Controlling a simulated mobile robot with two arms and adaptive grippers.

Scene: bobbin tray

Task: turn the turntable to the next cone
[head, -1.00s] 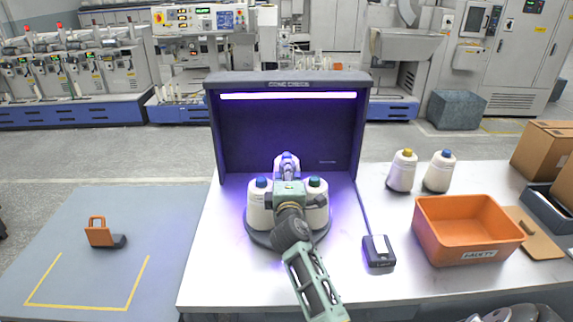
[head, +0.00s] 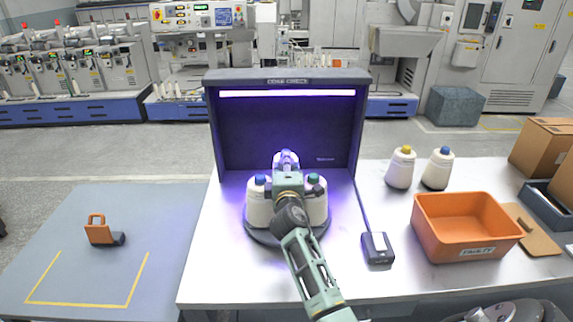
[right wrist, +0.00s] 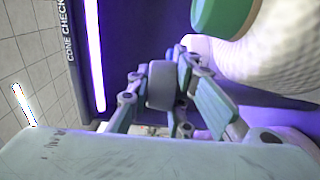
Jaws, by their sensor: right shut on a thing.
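The round dark turntable (head: 262,236) stands in front of the cone check booth. A white cone with a blue top (head: 259,205) stands on its left and one with a green top (head: 317,207) on its right. Another pale, violet-lit cone top (head: 286,157) shows behind my right gripper (head: 287,169). That gripper reaches in over the middle, between the cones. In the right wrist view its fingers close around a grey rounded piece (right wrist: 161,85), apparently the turntable's knob; the green-topped cone (right wrist: 265,50) is close beside them. My left gripper is out of view.
The lit booth (head: 235,130) walls the back of the turntable. To the right are a small dark box (head: 378,248) with a cable, two cones (head: 400,170) with yellow and blue tops, and an orange bin (head: 466,244). The table front left of the turntable is clear.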

